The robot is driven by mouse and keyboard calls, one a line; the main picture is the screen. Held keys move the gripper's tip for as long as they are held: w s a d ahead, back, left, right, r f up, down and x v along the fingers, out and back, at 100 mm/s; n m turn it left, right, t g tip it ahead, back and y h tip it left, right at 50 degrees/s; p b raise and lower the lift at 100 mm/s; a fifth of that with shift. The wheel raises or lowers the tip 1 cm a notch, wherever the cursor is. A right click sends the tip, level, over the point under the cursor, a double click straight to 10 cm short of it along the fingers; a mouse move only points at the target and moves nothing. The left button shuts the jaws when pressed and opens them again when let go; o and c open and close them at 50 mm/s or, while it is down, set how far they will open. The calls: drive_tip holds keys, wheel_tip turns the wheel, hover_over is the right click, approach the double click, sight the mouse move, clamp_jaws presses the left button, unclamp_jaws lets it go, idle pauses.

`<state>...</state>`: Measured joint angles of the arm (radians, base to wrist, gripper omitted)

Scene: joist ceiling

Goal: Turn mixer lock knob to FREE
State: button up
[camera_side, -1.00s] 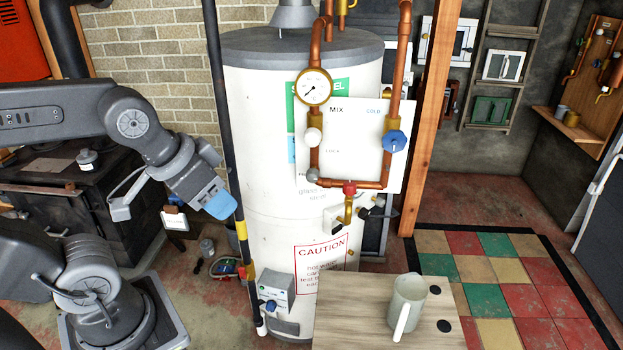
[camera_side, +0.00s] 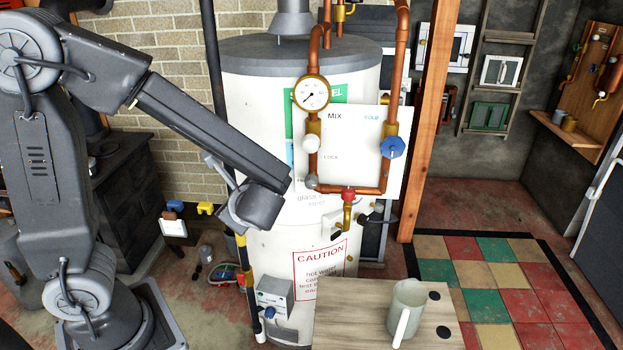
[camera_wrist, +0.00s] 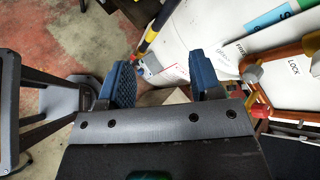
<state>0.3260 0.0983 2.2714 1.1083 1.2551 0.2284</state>
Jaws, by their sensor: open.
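The mixer panel (camera_side: 368,165) on the white tank reads MIX, COLD and LOCK. A small grey knob (camera_side: 312,182) sits at the lower-left pipe corner, just under the LOCK label; I take it as the lock knob, and its setting is not readable. It also shows at the right of the wrist view (camera_wrist: 252,73). A white round knob (camera_side: 311,144) sits above it. My gripper (camera_wrist: 166,78) is open and empty, its blue fingers apart. In the side view its wrist end is left of the grey knob, before the tank; the fingertips are hidden there.
Copper pipes with a gauge (camera_side: 311,94), a blue valve knob (camera_side: 392,147) and a red fitting (camera_side: 348,194) crowd the panel. A wooden table (camera_side: 350,325) with a mug (camera_side: 405,312) stands in front. A black-and-yellow pole (camera_side: 242,262) stands beside the tank.

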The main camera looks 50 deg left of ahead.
drive_tip(key=w+d+f+m+t+y, duration=0.1)
drive_tip(key=w+f+m+t+y, duration=0.1)
drive_tip(key=w+m+t, duration=0.3)
drive_tip(key=m+t, duration=0.5)
drive_tip(key=m, duration=0.3)
approach(310, 184)
drive_tip(key=shift+h, duration=0.3)
drive_tip(key=x, duration=1.2)
drive_tip(key=shift+w+a+r, duration=0.2)
drive_tip(key=shift+c, duration=0.3)
drive_tip(key=c, duration=0.9)
